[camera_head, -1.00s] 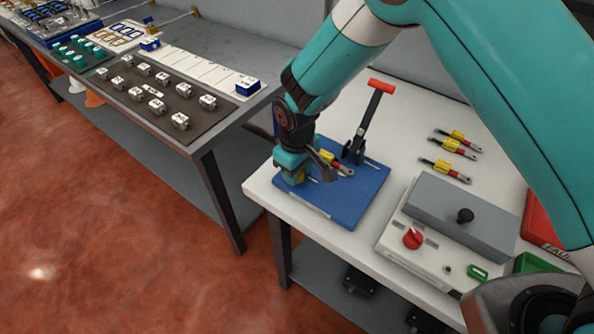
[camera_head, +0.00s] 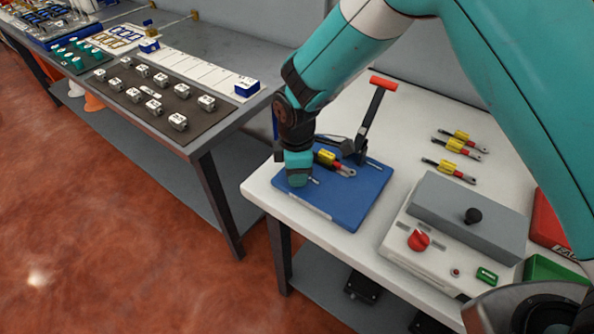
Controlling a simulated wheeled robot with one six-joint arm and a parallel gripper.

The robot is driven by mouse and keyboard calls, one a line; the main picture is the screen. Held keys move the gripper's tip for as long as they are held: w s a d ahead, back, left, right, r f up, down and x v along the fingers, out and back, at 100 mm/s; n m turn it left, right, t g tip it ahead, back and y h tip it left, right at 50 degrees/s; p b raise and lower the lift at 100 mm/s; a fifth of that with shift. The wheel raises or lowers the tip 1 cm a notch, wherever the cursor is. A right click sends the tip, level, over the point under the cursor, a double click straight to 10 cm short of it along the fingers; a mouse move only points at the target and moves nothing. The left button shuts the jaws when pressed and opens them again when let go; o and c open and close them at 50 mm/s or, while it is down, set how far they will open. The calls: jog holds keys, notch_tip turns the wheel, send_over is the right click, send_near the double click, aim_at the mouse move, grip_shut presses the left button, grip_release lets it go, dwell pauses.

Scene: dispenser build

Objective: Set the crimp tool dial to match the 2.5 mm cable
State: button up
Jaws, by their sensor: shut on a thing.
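The crimp tool (camera_head: 372,123) stands at the back of a blue board (camera_head: 345,205), with a black upright lever and a red handle (camera_head: 384,83). A cable piece (camera_head: 327,158) with a yellow tag, red sleeve and metal lug lies on the board beside the tool's foot. Its marking is too small to read. My gripper (camera_head: 298,181) points down at the board's left part and is shut. Its jaws hide what they hold, which seems to be the dial; the dial's setting cannot be seen.
Three more yellow-tagged cables (camera_head: 455,153) lie at the back right of the white table. A grey device with a red knob (camera_head: 419,240) stands right of the board. Red and green (camera_head: 545,268) bins are at far right. A bench (camera_head: 225,112) with white blocks is left.

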jog(key=shift+r+n, duration=0.1)
jog(key=shift+n, duration=0.4)
jog(key=o, duration=0.9)
notch_tip(320, 180, up, 17)
jog(key=b, duration=0.2)
jog(key=shift+r+b, duration=0.2)
jog(key=shift+b, duration=0.2)
jog(key=s+d+r+m+y, duration=0.2)
jog(key=s+d+m, duration=0.4)
jog(key=s, duration=0.5)
jog(key=s+d+r+m+y, duration=0.2)
jog(key=s+d+m, duration=0.4)
jog(key=s, duration=0.5)
jog(key=shift+d+r+m, duration=0.3)
jog(key=shift+d+r, duration=0.3)
jog(key=shift+d, duration=0.05)
